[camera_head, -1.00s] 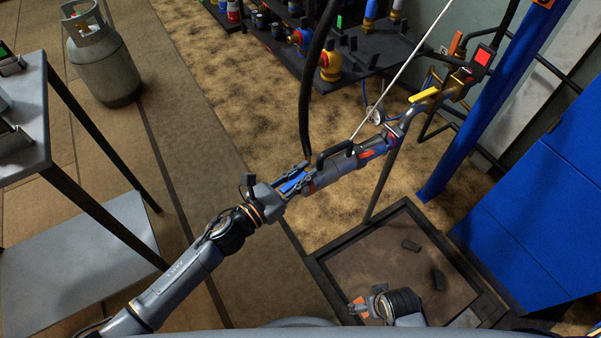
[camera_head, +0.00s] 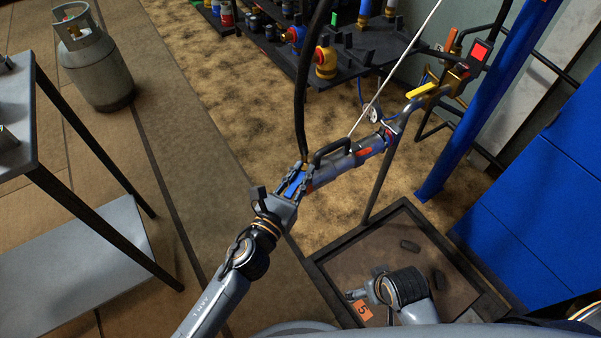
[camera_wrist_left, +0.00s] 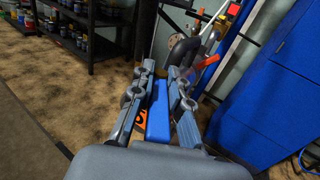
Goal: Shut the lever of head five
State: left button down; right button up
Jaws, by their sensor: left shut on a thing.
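A grey loading head (camera_head: 340,167) with a black handle, blue and red bands and a black hose at its near end lies tilted in front of me. A blue lever (camera_head: 295,186) sits at its near end. My left gripper (camera_head: 298,180) is shut on this lever; the wrist view shows the blue lever (camera_wrist_left: 158,112) between my left fingers (camera_wrist_left: 163,82). An orange tag with a 5 (camera_head: 362,309) shows low in the head view, partly hidden behind the lever in the wrist view. My right gripper (camera_head: 371,290) is beside the tag; its jaws are unclear.
A yellow lever (camera_head: 422,90) and red-fronted box (camera_head: 480,54) are by the blue post (camera_head: 455,150). A dark-rimmed tray (camera_head: 335,245) lies below. A blue cabinet (camera_head: 540,200) stands right, a grey table (camera_head: 15,110) and gas cylinder (camera_head: 98,70) left.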

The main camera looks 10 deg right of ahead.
aim_at(287, 197)
pick_arm(q)
jog(key=c, duration=1.3)
grip_release()
jog(key=v, duration=1.2)
